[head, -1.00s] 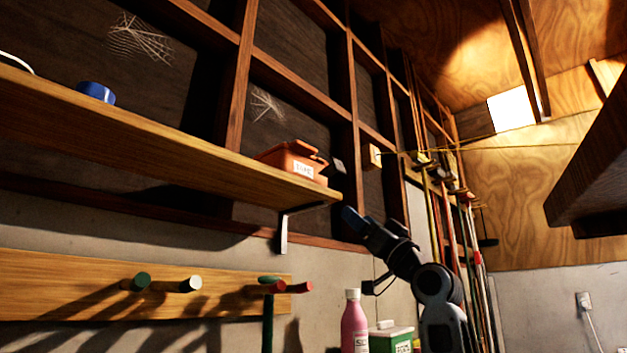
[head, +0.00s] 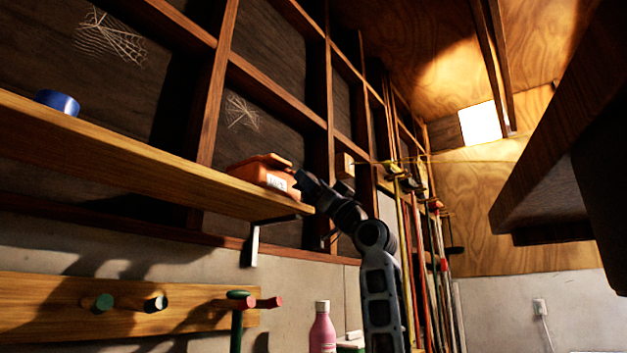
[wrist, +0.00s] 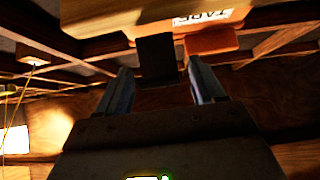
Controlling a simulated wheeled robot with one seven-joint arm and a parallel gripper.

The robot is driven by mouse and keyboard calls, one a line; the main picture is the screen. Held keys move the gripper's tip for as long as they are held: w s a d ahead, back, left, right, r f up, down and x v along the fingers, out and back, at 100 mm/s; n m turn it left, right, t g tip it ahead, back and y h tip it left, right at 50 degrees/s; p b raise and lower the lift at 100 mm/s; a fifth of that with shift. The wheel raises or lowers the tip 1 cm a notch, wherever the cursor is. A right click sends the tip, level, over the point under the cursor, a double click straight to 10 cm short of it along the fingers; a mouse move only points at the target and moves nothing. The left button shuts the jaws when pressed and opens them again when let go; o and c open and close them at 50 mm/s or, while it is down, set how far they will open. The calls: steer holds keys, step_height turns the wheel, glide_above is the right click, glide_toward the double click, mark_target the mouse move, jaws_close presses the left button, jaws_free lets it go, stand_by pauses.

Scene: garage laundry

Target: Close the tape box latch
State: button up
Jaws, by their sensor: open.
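The orange tape box (head: 250,174) sits near the right end of the wooden shelf, with a white label on its side. Its lid (head: 268,160) looks slightly raised. A dark flat tab (wrist: 155,58), possibly the latch, stands out from the box between my fingers. My gripper (wrist: 161,74) is open and holds nothing; I cannot tell whether it touches the tab. In the head view, my gripper (head: 304,186) is at the box's right end.
The shelf (head: 130,150) runs along the wall, with a blue tape roll (head: 58,102) on its left. Below are a peg rail (head: 40,300) and a pink bottle (head: 322,328). Long-handled tools hang right of my arm. A dark overhang (head: 545,190) juts in at right.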

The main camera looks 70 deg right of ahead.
steer(key=shift+h, duration=0.3)
steer(key=c, duration=1.1)
steer(key=shift+o, duration=0.2)
